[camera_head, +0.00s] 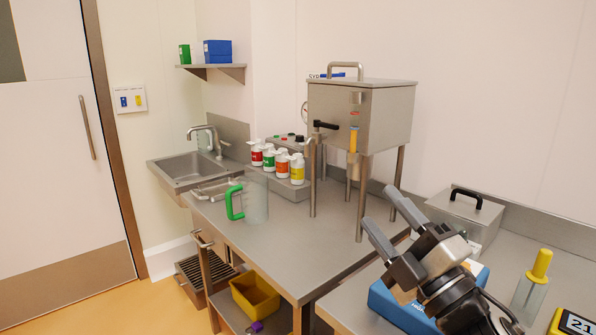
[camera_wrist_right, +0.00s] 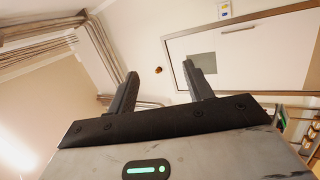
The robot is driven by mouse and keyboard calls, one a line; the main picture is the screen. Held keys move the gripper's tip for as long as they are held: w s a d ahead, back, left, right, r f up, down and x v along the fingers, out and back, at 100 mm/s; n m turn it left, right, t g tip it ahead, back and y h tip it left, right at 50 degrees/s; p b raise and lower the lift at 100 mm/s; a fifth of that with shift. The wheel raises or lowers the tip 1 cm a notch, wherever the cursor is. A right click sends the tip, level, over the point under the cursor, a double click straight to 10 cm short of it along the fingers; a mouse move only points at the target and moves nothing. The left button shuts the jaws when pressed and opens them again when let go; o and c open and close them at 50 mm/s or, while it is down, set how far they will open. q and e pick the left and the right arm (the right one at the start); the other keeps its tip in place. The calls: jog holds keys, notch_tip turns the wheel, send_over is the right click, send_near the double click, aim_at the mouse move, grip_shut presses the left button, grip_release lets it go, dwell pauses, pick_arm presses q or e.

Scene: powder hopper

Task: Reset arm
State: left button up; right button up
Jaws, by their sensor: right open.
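My right gripper (camera_head: 382,212) is at the lower right of the head view, raised in front of the right-hand counter. Its two dark fingers point up and to the left and stand apart with nothing between them. In the right wrist view the same gripper (camera_wrist_right: 160,72) shows spread fingers and an empty gap, with the wall and a tilted white door behind. My left gripper is in neither view.
The steel hopper (camera_head: 362,112) stands on legs left of my right gripper. A green-handled clear jug (camera_head: 256,202) and several bottles (camera_head: 282,163) stand on the steel table. A blue box (camera_head: 400,310) lies behind my right arm. A yellow-topped container (camera_head: 532,285) stands to its right.

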jog(key=s+d+f+m+g+h, duration=0.2)
jog(key=d+f+m+h, duration=0.3)
jog(key=f+m+h, duration=0.55)
jog(key=s+d+f+m+g, duration=0.3)
jog(key=s+f+m+g, duration=0.9)
jog(key=s+f, duration=1)
pick_arm(q)
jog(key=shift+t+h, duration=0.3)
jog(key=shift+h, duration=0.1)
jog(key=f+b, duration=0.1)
jog(key=b, duration=0.2)
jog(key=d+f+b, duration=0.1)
jog(key=b, duration=0.2)
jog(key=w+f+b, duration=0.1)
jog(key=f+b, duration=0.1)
jog(key=b, duration=0.2)
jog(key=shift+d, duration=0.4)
pick_arm(e)
jog(key=w+a+f+n+t+y, duration=0.1)
jog(key=w+a+f+t, duration=0.1)
jog(key=f, duration=0.5)
jog(key=w+a+f+n+t+y, duration=0.1)
jog(key=w+a+f+t, duration=0.1)
jog(key=f, duration=0.4)
jog(key=w+a, duration=0.1)
jog(key=a, duration=0.1)
jog(key=shift+a+f+t, duration=0.3)
jog(key=shift+f, duration=0.1)
